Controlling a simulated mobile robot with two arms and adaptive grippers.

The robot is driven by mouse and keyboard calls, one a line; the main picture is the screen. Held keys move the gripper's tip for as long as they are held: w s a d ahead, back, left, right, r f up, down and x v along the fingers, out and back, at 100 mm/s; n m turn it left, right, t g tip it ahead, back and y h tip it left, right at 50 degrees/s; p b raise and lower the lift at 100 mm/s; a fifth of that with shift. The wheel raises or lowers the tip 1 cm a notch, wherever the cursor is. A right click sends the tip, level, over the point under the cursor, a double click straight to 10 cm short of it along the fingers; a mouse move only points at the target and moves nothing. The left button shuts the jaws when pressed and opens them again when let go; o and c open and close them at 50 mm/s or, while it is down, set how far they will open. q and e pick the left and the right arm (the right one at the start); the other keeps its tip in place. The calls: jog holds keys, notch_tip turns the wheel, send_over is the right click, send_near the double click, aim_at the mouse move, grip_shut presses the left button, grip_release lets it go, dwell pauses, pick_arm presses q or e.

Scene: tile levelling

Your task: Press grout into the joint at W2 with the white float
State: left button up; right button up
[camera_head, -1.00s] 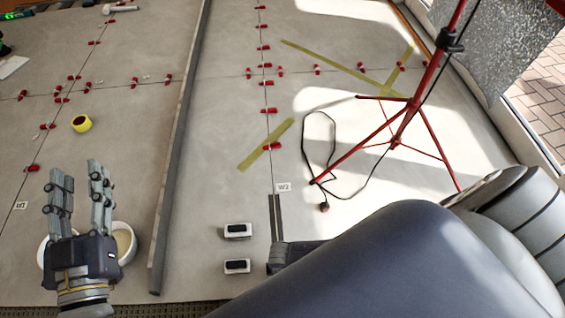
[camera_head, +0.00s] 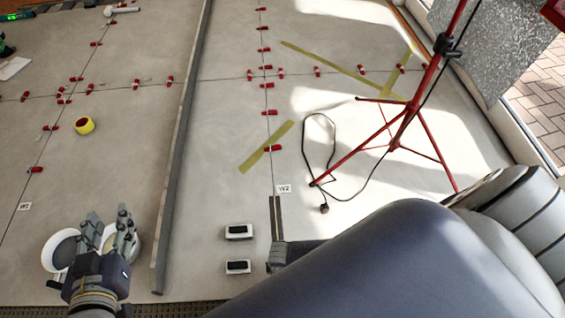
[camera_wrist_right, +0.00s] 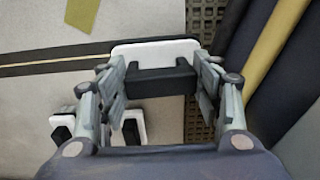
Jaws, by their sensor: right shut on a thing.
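The white float (camera_wrist_right: 155,48) with its dark handle (camera_wrist_right: 150,82) is in my right gripper (camera_wrist_right: 160,80), which is shut on the handle in the right wrist view. A dark strip with a pale line along its middle (camera_wrist_right: 60,63) runs up to the float's left side. In the head view the W2 label (camera_head: 284,189) lies at the far end of this strip (camera_head: 277,218). My arm hides the float and most of my right gripper there. My left gripper (camera_head: 107,228) is open and empty, in front of two white bowls (camera_head: 58,252).
Two white blocks with dark tops (camera_head: 238,232) lie left of the strip. A long grey bar (camera_head: 178,150) divides the floor. A red tripod (camera_head: 400,125) with a loose cable (camera_head: 330,170) stands right. Yellow tape roll (camera_head: 84,125) and red clips lie farther left.

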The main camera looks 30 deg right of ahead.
jog(key=shift+s+a+r+p, duration=0.35)
jog(key=shift+r+p, duration=0.15)
jog(key=shift+r, duration=0.1)
jog(key=shift+r+p, duration=1.15)
jog(key=shift+p, duration=0.05)
pick_arm(q)
jog(key=s+a+f+g+y, duration=0.1)
jog(key=s+a+f+g, duration=0.1)
jog(key=s+f+g, duration=0.3)
jog(key=s+a+f+g+y, duration=0.1)
jog(key=s+a+f+g, duration=0.2)
jog(key=s+f, duration=0.3)
jog(key=shift+s+a+n+g+y, duration=0.3)
jog(key=shift+s+g, duration=0.6)
jog(key=shift+s, duration=1.15)
pick_arm(e)
jog(key=shift+w+r, duration=0.1)
